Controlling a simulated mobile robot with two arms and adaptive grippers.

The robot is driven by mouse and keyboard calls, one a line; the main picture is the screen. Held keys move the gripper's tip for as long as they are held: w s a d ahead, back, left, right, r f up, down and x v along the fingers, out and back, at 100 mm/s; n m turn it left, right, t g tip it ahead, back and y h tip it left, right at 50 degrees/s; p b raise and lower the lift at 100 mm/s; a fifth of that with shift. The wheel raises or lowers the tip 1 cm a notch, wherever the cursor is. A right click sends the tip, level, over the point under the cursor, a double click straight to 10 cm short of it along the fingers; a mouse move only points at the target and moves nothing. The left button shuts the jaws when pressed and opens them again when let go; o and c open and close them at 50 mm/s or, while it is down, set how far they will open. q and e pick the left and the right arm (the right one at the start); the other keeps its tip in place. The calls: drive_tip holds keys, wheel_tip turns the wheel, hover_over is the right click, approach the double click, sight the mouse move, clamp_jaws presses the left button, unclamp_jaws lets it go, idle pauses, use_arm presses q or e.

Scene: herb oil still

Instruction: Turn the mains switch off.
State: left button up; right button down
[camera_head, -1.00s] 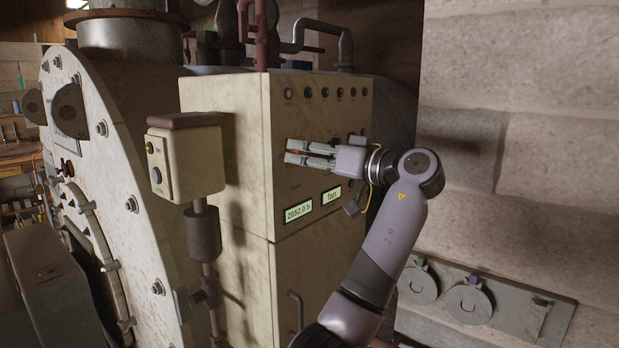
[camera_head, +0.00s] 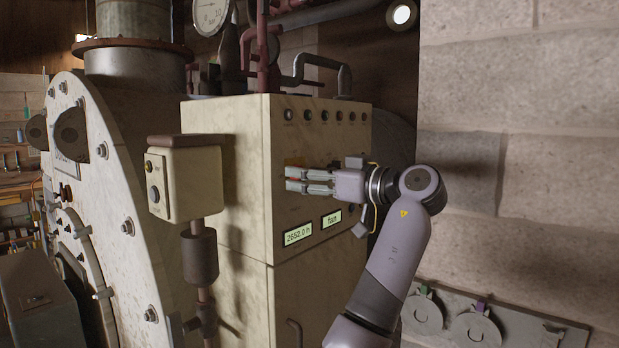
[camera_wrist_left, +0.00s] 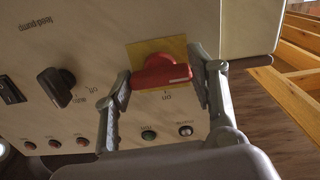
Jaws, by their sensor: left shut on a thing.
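The mains switch is a red rotary handle (camera_wrist_left: 160,72) on a yellow plate (camera_wrist_left: 158,50), seen in the left wrist view. The handle lies nearly crosswise in that view, with a pale mark at its right end. My left gripper (camera_wrist_left: 161,82) has one finger at each end of the handle and is shut on it. In the head view my left gripper (camera_head: 308,180) is at the front panel of the cream cabinet (camera_head: 235,180), and its fingers mostly hide the switch. My right gripper is not in view.
Beside the switch are a black knob (camera_wrist_left: 56,88) and a black rocker (camera_wrist_left: 10,90). Small indicator lamps (camera_wrist_left: 149,134) sit near my fingers. In the head view a box on a post (camera_head: 185,180) stands left of the cabinet; a stone wall (camera_head: 520,180) is at the right.

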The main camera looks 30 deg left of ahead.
use_arm(q)
drive_tip(key=o, duration=1.1)
drive_tip(key=shift+o, duration=0.2)
drive_tip(key=shift+d, duration=0.1)
drive_tip(key=d, duration=1.1)
drive_tip(key=shift+s+d, duration=0.4)
drive_tip(key=shift+s, duration=0.05)
